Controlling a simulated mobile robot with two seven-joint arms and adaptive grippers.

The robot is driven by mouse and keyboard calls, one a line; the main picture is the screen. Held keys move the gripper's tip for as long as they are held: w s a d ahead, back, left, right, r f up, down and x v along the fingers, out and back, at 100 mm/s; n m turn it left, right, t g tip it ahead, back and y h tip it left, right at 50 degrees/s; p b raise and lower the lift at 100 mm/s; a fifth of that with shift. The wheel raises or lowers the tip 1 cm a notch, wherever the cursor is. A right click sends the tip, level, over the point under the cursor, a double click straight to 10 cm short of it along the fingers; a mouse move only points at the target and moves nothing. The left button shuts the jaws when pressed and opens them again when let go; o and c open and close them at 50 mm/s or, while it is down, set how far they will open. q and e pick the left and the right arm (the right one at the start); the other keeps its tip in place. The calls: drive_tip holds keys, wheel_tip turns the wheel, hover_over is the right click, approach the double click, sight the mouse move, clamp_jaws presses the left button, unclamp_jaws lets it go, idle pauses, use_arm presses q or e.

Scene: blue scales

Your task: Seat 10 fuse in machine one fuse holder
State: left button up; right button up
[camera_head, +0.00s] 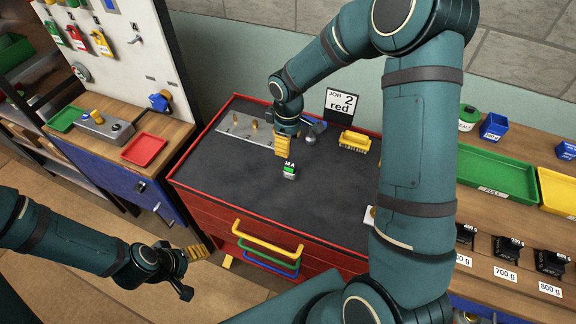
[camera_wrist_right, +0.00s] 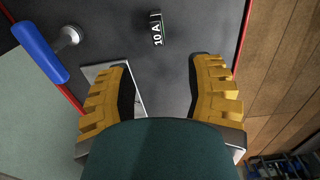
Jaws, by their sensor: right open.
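The 10 A fuse (camera_head: 290,172), a small dark block with a white label and some green, lies on the dark top of the red cabinet. It shows in the right wrist view (camera_wrist_right: 157,28) with "10 A" readable, ahead of the fingertips. My right gripper (camera_head: 283,146) is open and empty above the cabinet top, just behind the fuse in the head view. Its yellow ridged fingers (camera_wrist_right: 160,75) are spread apart, not touching the fuse. My left gripper (camera_head: 188,270) hangs low at the left, away from the fuse; its opening is unclear. I cannot identify the machine one fuse holder.
A metal plate (camera_head: 238,128) with brass pegs lies at the cabinet's back left. A blue-handled part (camera_wrist_right: 38,52), a yellow brush-like block (camera_head: 354,141) and a "JOB 2 red" sign (camera_head: 341,105) stand nearby. A left bench holds a grey device (camera_head: 103,128) and red tray (camera_head: 144,149).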

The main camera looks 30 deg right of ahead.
sight(290, 164)
wheel_tip(290, 164, down, 6)
drive_tip(key=shift+r, duration=0.1)
drive_tip(key=shift+d+f, duration=0.15)
drive_tip(key=shift+f, duration=1.25)
drive_tip(key=shift+d+f, duration=0.15)
drive_tip(key=shift+f, duration=1.25)
clamp_jaws()
